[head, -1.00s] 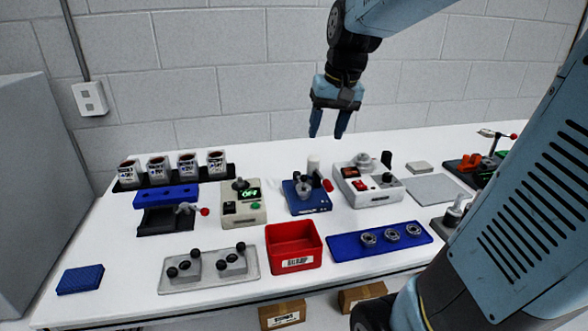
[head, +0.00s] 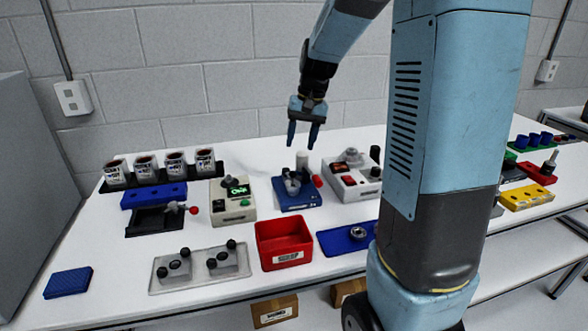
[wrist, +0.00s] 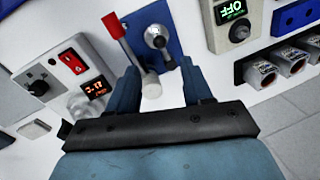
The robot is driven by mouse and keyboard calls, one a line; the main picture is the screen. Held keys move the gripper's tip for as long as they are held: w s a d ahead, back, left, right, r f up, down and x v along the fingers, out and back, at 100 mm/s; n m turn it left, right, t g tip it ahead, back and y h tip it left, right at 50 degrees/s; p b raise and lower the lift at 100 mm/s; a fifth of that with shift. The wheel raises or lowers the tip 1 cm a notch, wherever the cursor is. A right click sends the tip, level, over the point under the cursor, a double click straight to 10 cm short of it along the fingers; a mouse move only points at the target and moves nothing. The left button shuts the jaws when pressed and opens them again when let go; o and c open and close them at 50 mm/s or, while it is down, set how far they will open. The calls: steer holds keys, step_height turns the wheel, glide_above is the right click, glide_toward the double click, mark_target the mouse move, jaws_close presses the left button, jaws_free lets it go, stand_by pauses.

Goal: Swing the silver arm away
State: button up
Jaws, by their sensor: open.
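The blue fixture (head: 297,196) stands mid-table with a silver metal part on top, a pale post (head: 302,160) behind and a red grip (head: 317,181) at its right. In the wrist view, a slim silver arm (wrist: 132,55) runs from the red grip (wrist: 114,26) toward the pale post, which lies between my fingers. The blue base (wrist: 172,45) shows beyond. My gripper (head: 302,138) is open and empty, fingers pointing down above the post. It also shows in the wrist view (wrist: 161,80). No finger contact is visible.
A grey control box (head: 232,205) stands left of the fixture and another (head: 350,178) right. A red bin (head: 284,248) sits in front, beside a blue tray (head: 336,240). Behind left is a row of cups (head: 160,166). My arm hides part of the table right.

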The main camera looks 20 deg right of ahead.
mark_target(291, 174)
steer(key=f, duration=0.3)
steer(key=a+f, duration=0.1)
steer(key=f, duration=0.5)
steer(key=shift+w+a+f, duration=0.2)
steer(key=shift+a, duration=0.2)
jaws_close()
